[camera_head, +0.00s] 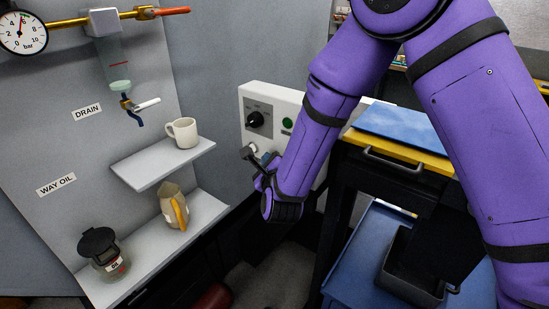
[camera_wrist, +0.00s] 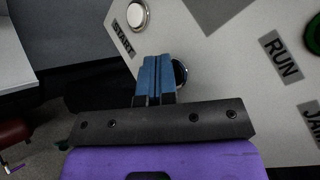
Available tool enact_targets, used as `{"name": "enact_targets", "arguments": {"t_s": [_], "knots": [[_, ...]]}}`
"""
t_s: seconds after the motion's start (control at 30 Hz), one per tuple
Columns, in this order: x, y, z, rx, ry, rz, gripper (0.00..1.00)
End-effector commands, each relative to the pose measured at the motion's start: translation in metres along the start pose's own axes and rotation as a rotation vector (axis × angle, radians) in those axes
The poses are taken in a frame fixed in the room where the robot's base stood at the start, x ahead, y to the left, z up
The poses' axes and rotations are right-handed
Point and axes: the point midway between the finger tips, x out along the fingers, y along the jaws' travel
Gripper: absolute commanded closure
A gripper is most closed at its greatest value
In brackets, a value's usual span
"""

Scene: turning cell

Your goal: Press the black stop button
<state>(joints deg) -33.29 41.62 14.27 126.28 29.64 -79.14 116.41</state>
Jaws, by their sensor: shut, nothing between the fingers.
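The white control panel (camera_head: 272,98) stands on the back wall in the head view and fills much of the wrist view (camera_wrist: 225,85). My gripper (camera_wrist: 158,76) is shut, with its blue fingertips together and nothing between them. The fingertips overlap a dark round button with a chrome ring (camera_wrist: 181,73), so only its right edge shows. Its label is hidden; it may be the black stop button. Whether the fingertips touch it, I cannot tell. In the head view my gripper (camera_head: 266,158) is at the panel's lower left, and my arm covers the panel's lower right.
A white button (camera_wrist: 137,14) sits beside the START label. A green lamp (camera_head: 287,125) is by the RUN label (camera_wrist: 281,55). A black knob (camera_head: 255,119) is above my gripper. Shelves with a mug (camera_head: 183,132) stand left; a blue-topped cart (camera_head: 400,124) stands right.

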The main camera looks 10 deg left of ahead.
Motion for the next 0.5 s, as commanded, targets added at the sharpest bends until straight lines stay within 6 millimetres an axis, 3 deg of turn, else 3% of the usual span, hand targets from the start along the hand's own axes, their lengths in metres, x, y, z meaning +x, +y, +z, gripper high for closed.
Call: {"name": "enact_targets", "arguments": {"t_s": [0.5], "knots": [[-0.0055,0.0039,0.0036,0.000,0.000,0.000,1.00]]}}
